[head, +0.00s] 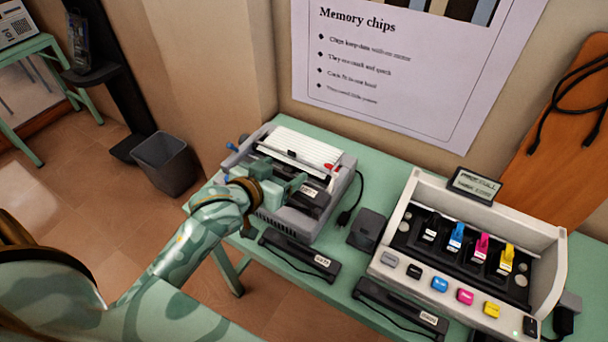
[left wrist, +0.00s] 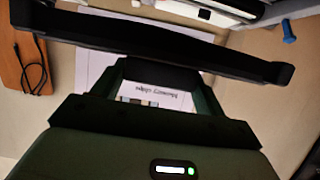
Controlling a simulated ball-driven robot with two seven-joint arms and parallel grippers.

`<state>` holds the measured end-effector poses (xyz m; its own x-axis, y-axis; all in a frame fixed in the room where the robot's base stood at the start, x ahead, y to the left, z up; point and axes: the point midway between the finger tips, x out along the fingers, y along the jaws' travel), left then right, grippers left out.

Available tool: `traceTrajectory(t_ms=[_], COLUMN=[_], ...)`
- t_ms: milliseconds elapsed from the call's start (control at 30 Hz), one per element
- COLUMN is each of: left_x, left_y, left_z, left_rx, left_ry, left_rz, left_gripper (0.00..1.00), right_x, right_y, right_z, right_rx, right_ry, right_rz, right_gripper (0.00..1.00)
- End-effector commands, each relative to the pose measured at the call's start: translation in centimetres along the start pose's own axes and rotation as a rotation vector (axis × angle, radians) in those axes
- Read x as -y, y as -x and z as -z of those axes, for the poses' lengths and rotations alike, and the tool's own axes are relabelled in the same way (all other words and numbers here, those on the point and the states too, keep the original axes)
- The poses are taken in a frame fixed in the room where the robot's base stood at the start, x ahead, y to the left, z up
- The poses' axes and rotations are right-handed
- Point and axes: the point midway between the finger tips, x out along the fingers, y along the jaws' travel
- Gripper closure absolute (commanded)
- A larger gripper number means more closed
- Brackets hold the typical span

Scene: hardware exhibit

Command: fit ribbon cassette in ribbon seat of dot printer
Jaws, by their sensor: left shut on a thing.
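The grey dot printer (head: 272,218) stands on the green table, with white paper at its back and a blue knob on its left side. My left gripper (head: 284,184) is over the front of the printer, shut on the dark ribbon cassette (head: 316,202). In the left wrist view the cassette (left wrist: 150,36) is a long black bar lying across the fingers. The printer's edge (left wrist: 240,8) shows beyond it. My gripper and the cassette hide the ribbon seat. I cannot tell whether the cassette touches the printer. My right gripper is not in view.
A black labelled bar (head: 300,257) lies in front of the printer. A dark box (head: 367,230) and a cord stand to its right. A white inkjet unit (head: 391,240) with coloured cartridges fills the table's right. A grey bin (head: 165,165) is on the floor at left.

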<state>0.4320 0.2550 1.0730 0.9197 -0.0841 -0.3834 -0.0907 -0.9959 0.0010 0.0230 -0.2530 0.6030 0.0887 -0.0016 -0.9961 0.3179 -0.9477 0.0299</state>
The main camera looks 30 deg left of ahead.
Motion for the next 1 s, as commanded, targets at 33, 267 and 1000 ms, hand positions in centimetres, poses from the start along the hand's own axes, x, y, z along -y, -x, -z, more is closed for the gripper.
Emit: traceTrajectory(t_ms=[33, 267, 1000], left_x=[0.5, 4.1, 9.1], left_y=[-0.4, -5.3, -15.1], left_z=[-0.4, -1.5, -8.3], left_rx=[0.001, -0.001, 0.002], left_ry=[0.001, 0.002, 0.004], left_rz=[0.008, 0.016, 0.013], left_gripper=[0.52, 0.52, 0.52], right_x=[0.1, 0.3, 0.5], right_y=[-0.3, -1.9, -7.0], right_z=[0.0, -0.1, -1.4], right_rx=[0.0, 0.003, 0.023], right_ry=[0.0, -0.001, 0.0], right_rz=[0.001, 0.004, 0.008], right_gripper=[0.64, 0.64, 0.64])
